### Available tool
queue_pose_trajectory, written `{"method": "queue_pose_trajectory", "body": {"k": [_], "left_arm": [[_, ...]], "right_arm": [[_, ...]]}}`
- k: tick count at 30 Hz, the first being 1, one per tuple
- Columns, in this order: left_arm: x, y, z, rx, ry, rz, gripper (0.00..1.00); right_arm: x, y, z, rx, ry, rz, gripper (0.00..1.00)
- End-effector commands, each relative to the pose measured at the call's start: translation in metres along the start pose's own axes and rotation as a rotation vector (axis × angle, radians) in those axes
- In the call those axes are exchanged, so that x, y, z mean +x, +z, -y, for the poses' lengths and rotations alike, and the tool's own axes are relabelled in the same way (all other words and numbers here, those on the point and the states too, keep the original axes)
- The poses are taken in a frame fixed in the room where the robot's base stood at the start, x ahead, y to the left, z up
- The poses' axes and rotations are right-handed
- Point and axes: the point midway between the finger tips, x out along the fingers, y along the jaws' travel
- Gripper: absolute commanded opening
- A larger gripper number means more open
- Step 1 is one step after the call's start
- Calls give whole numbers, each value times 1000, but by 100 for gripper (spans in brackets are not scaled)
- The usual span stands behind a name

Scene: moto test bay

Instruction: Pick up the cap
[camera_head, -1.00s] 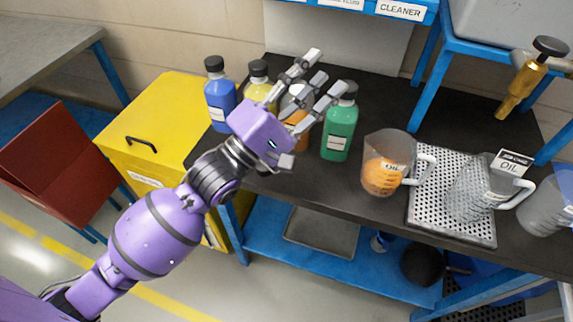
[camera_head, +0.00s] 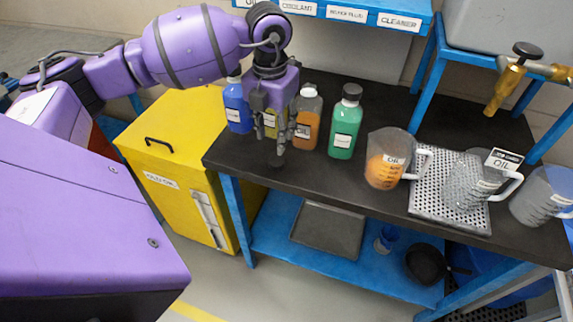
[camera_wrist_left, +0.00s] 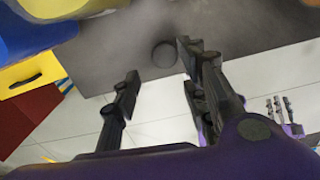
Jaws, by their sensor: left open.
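The cap (camera_wrist_left: 165,54) is a small dark round disc. In the left wrist view it lies on the dark bench top near the front edge. My left gripper (camera_head: 273,140) points down over the front left of the bench in the head view. In the left wrist view the left gripper (camera_wrist_left: 160,90) is open and empty, its fingers spread, with the cap beyond the fingertips and apart from them. In the head view the cap is hard to make out against the black top. My right gripper (camera_wrist_left: 282,110) shows small at the right of the wrist view.
Clear jugs (camera_head: 387,165) stand to the right. A yellow cabinet (camera_head: 170,175) adjoins the left.

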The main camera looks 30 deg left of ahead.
Motion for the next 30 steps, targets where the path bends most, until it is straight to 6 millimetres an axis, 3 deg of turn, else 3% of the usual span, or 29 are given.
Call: {"method": "queue_pose_trajectory", "body": {"k": [19, 27, 30], "left_arm": [[74, -4, -1, 28, -5, -9, 40], [78, -4, -2, 28, -4, -8, 40], [78, -4, -2, 28, -4, -7, 28]], "right_arm": [[-5, -14, -1, 2, 0, -20, 40], [-7, -6, -1, 3, 2, -7, 40], [-7, -6, -1, 3, 2, -5, 40]]}}
